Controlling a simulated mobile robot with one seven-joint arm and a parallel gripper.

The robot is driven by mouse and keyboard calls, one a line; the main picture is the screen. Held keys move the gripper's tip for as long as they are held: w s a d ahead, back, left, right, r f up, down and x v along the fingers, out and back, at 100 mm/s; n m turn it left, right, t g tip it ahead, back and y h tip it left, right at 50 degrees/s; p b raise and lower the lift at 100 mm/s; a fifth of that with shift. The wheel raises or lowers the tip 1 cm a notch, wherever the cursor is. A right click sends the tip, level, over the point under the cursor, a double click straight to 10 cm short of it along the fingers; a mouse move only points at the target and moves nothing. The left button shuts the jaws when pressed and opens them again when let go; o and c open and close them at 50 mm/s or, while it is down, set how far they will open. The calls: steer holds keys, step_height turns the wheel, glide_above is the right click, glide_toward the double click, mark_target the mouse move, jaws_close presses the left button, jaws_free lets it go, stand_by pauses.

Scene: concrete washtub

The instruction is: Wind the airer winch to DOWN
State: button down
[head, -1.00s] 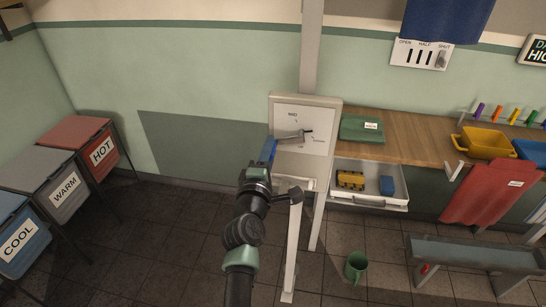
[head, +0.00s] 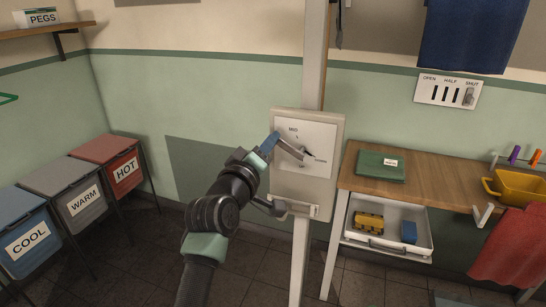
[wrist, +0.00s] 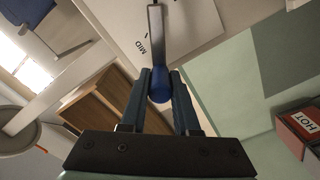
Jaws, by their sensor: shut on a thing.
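The airer winch is a pale box (head: 309,188) on a white post, with a white dial face marked MID at its top and a small unreadable label at its right. Its grey metal crank (head: 290,149) slants from the hub up to the left, with a dark tip on the far side of the hub. My gripper (head: 271,144) is at the crank's left end. In the wrist view the crank arm (wrist: 156,45) ends in a blue knob (wrist: 160,88), and my fingers are shut on it from both sides. My fingers mostly hide the knob in the head view.
COOL, WARM and HOT bins (head: 122,171) line the left wall. The floor between bins and winch is clear.

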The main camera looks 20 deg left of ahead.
steer(key=shift+d+r+m, duration=0.1)
steer(key=shift+m, duration=0.2)
steer(key=c, duration=0.6)
jaws_free()
steer(key=shift+c, duration=0.2)
steer(key=s+b, duration=0.1)
steer(key=s, duration=1.2)
steer(key=shift+b, duration=0.35)
